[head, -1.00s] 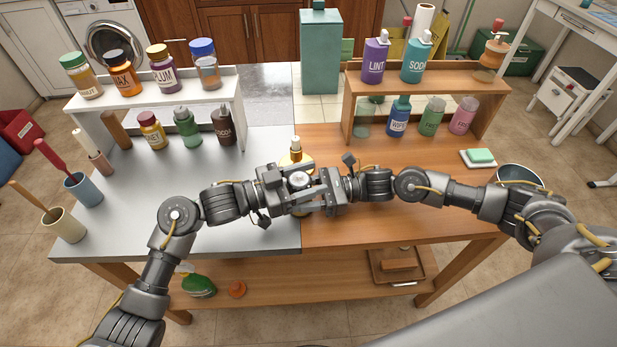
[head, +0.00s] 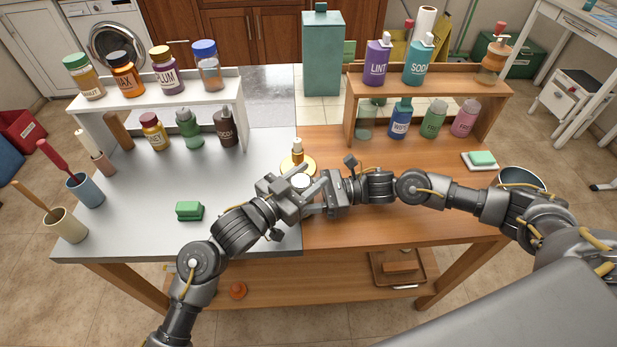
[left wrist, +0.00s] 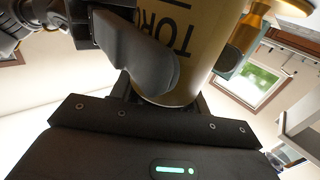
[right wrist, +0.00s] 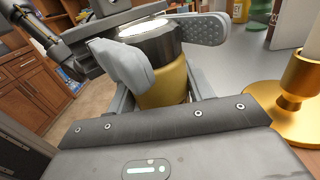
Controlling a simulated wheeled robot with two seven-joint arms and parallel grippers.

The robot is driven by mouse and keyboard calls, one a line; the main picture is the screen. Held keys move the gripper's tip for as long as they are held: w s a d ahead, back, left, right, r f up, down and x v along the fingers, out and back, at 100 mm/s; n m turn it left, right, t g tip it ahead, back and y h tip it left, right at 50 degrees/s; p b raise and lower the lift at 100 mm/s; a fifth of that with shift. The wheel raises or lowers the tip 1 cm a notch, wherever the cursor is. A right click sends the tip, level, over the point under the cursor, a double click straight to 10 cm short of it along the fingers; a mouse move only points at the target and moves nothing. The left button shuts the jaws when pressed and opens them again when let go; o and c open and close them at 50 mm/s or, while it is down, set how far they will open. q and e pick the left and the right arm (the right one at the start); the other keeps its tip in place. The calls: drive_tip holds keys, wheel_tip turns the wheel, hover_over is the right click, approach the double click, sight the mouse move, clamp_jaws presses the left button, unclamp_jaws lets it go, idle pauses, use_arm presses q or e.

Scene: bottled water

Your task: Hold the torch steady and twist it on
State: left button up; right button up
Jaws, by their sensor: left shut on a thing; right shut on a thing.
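The torch has a gold body (right wrist: 165,85) and a dark head with a bright white lens (right wrist: 143,29). Its lens (head: 301,181) faces up in the head view, above the table between my grippers. Part of its lettering shows on the body in the left wrist view (left wrist: 185,35). My left gripper (head: 297,190) is shut on the torch from the left. My right gripper (head: 318,192) is shut on the torch from the right. The grippers are close together and hide most of the torch in the head view.
A brass candlestick (right wrist: 300,85) with a white candle stands just behind the torch. A green sponge (head: 189,211) lies on the grey left tabletop. Shelves with bottles (head: 155,105) (head: 430,88) stand at the back. The wooden front right is clear.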

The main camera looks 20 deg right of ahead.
use_arm(q)
drive_tip(key=o, duration=1)
drive_tip(key=v, duration=1.2)
use_arm(e)
drive_tip(key=o, duration=1)
